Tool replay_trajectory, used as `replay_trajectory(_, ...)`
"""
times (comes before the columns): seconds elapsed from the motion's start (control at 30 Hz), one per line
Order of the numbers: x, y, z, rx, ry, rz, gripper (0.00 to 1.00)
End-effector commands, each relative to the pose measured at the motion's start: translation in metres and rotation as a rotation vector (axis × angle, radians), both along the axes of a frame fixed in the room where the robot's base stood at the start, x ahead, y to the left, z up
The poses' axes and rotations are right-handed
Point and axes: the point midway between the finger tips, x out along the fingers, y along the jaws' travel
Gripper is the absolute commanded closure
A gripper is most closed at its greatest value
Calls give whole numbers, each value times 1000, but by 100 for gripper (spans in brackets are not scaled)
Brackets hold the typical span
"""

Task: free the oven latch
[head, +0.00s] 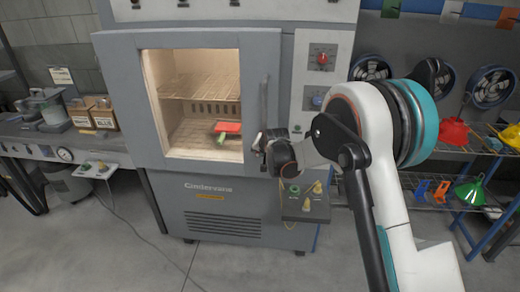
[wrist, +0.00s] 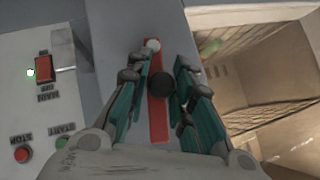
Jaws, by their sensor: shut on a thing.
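The grey oven (head: 240,197) stands in the middle of the head view, with a lit window in its door and a vertical handle (head: 263,100) on the door's right side. The red latch bar (wrist: 154,60) shows in the wrist view, with a dark round pivot or knob (wrist: 162,85) and a pale ball at its far end. My gripper (wrist: 160,75) has its teal fingers on both sides of the bar and is shut on it. In the head view my gripper (head: 262,143) is at the door's right edge, below the handle, and hides most of the latch there.
A red item (head: 228,127) lies inside the oven. A small box (head: 305,207) juts out below my wrist. Shelves stand right; the floor in front is clear.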

Motion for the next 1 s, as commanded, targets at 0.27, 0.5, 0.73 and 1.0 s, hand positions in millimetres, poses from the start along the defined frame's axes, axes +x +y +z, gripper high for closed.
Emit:
replay_trajectory(0.27,-1,4,-1,2,0,5,72)
replay_trajectory(0.5,-1,2,-1,1,1,3,59)
replay_trajectory(0.73,-3,1,2,1,0,2,59)
replay_trajectory(1.0,-28,-9,25,1,0,2,59)
